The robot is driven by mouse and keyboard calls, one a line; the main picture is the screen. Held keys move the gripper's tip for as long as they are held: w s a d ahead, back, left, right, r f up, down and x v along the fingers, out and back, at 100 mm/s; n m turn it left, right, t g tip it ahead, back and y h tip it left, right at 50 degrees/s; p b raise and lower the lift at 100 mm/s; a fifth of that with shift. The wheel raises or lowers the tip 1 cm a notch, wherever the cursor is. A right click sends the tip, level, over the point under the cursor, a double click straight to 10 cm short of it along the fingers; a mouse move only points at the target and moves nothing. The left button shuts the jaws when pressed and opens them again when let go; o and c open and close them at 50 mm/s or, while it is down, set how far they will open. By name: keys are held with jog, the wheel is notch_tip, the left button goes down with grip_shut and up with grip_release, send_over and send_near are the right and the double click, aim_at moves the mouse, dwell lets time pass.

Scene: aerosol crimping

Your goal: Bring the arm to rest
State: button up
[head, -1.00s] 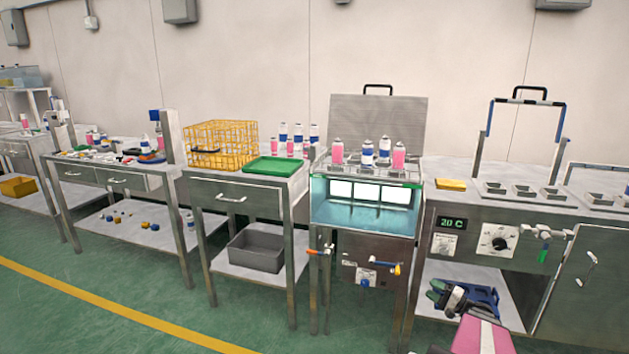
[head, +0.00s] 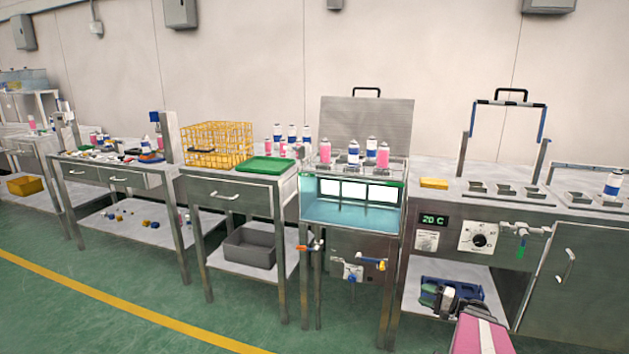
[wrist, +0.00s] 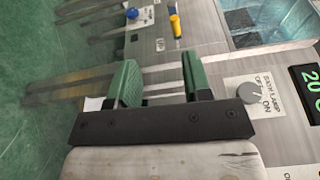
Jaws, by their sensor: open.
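My gripper (wrist: 158,72) is open and empty in the wrist view, its two green fingers apart with nothing between them. It also shows at the lower right of the head view (head: 438,297), in front of the cold bench's lower shelf. The wrist view shows the front of the steel equipment beyond the fingers, with a grey knob (wrist: 248,93), a blue knob (wrist: 132,13) and a yellow handle (wrist: 176,24).
The water bath (head: 350,212) holds pink and white cans above it. Left of it stands a table with a green tray (head: 267,165) and yellow crate (head: 217,143). A blue item (head: 483,291) lies on the shelf behind my gripper. The green floor (head: 120,270) in front is clear.

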jog(key=s+a+r+n+g+h, duration=0.2)
jog(key=a+h, duration=0.5)
jog(key=a, duration=0.4)
jog(key=s+a+r+n+g+h, duration=0.1)
jog(key=s+a+n+g+h, duration=0.4)
jog(key=a, duration=0.5)
jog(key=shift+s+a+r+n+g+h, duration=0.3)
jog(key=shift+s+a+r+g+h, duration=0.1)
jog(key=shift+s+g+h, duration=1)
jog(key=shift+w, duration=0.1)
